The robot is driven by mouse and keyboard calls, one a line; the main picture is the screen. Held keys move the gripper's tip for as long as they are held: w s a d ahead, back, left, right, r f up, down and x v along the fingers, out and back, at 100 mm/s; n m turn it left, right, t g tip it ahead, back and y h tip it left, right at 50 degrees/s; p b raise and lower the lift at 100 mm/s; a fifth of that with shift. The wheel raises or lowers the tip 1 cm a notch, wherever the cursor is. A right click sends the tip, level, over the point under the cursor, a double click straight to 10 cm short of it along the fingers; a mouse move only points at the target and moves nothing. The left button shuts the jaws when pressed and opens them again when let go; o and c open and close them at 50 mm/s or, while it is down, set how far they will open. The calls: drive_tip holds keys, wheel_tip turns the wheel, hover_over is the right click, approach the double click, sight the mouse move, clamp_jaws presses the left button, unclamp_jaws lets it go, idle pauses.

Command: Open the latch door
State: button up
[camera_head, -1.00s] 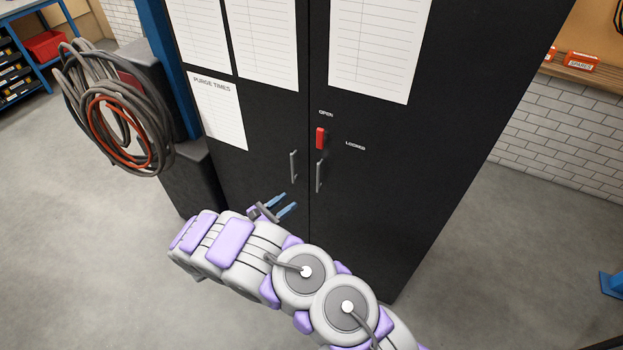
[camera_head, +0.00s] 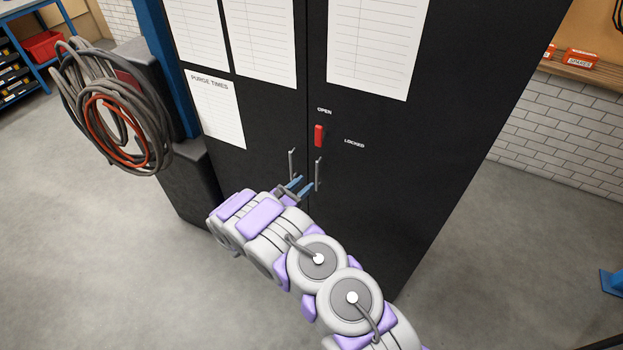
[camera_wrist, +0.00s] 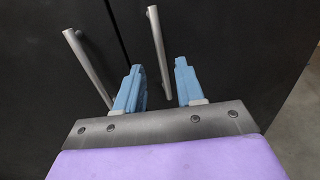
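A black two-door cabinet (camera_head: 400,180) stands in front of me with both doors closed. A red latch (camera_head: 319,135) points upright near the OPEN label; the LOCKED label is to its right. The right door handle (camera_head: 318,173) and left door handle (camera_head: 292,165) are upright metal bars beside the seam. My gripper (camera_head: 301,186) has blue fingers and is at the lower ends of the handles. In the wrist view, my gripper (camera_wrist: 160,78) is open, with the right handle (camera_wrist: 160,50) showing beyond the gap between the fingers. The left handle (camera_wrist: 88,66) is left of the fingers. Contact cannot be told.
Coiled hoses (camera_head: 112,110) hang on a dark unit left of the cabinet, beside a blue post (camera_head: 168,65). Paper sheets cover the upper doors. A shelf with orange boxes (camera_head: 582,59) is at the right.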

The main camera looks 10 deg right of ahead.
drive_tip(key=x, duration=0.4)
drive_tip(key=shift+w+d, duration=0.25)
drive_tip(key=shift+d, duration=0.05)
clamp_jaws()
idle(0.5)
